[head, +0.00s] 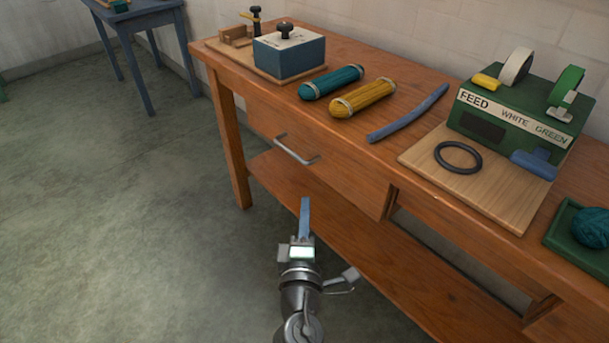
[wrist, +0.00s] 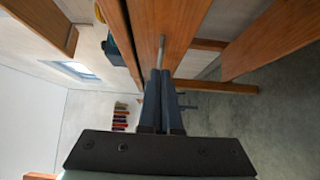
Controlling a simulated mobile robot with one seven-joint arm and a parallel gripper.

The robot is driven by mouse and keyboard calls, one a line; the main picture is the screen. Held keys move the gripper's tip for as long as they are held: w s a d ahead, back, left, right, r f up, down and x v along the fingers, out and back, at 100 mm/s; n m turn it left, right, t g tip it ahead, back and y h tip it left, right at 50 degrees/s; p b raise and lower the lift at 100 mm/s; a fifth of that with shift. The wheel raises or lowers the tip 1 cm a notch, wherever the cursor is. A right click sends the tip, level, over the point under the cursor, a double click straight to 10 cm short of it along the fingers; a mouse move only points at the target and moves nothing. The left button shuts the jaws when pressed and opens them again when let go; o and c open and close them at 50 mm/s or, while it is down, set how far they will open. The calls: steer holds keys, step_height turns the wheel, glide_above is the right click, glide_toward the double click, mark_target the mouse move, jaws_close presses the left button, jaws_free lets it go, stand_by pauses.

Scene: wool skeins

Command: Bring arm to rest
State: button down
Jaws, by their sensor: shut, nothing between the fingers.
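My gripper (head: 304,205) is in front of the wooden workbench (head: 260,110), low beside its front edge, below the drawer (head: 320,160) with its metal handle (head: 297,150). The fingers are shut together with nothing between them. In the wrist view the shut blue-grey fingers (wrist: 161,80) point toward the bench front, and the metal handle (wrist: 161,48) shows just beyond their tips. In the head view the tips and the handle are apart. The drawer front looks closed.
On the bench top lie a blue box (head: 288,55), a teal skein (head: 331,82), a yellow skein (head: 363,98), a blue strip (head: 407,114) and a green FEED stand (head: 510,122). A ball of teal yarn (head: 591,228) sits at right. The floor (head: 120,220) at left is clear.

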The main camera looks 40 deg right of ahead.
steer(key=shift+s+a, duration=0.3)
steer(key=shift+a, duration=0.05)
steer(key=w+a+r+m+t, duration=0.2)
steer(key=a+r+m, duration=0.15)
steer(key=r, duration=0.65)
steer(key=w+a+r+m+t+y, duration=0.15)
steer(key=a+r, duration=0.25)
steer(key=r, duration=0.6)
steer(key=w+a+r+m+t, duration=0.2)
steer(key=a+r+m+t, duration=0.15)
steer(key=r, duration=0.65)
steer(key=s+a+r+t+y+p, duration=0.1)
steer(key=s+a+r+t+y, duration=0.4)
steer(key=a+r, duration=0.55)
steer(key=s+a+r+t+y+p, duration=0.15)
steer(key=s+a+r+y, duration=0.5)
steer(key=r, duration=0.65)
step_height(320, 180, up, 30)
steer(key=p, duration=3)
steer(key=shift+d+f+m+t+h, duration=0.15)
steer(key=shift+d+m+t+h, duration=0.05)
steer(key=shift+m+t+h, duration=0.2)
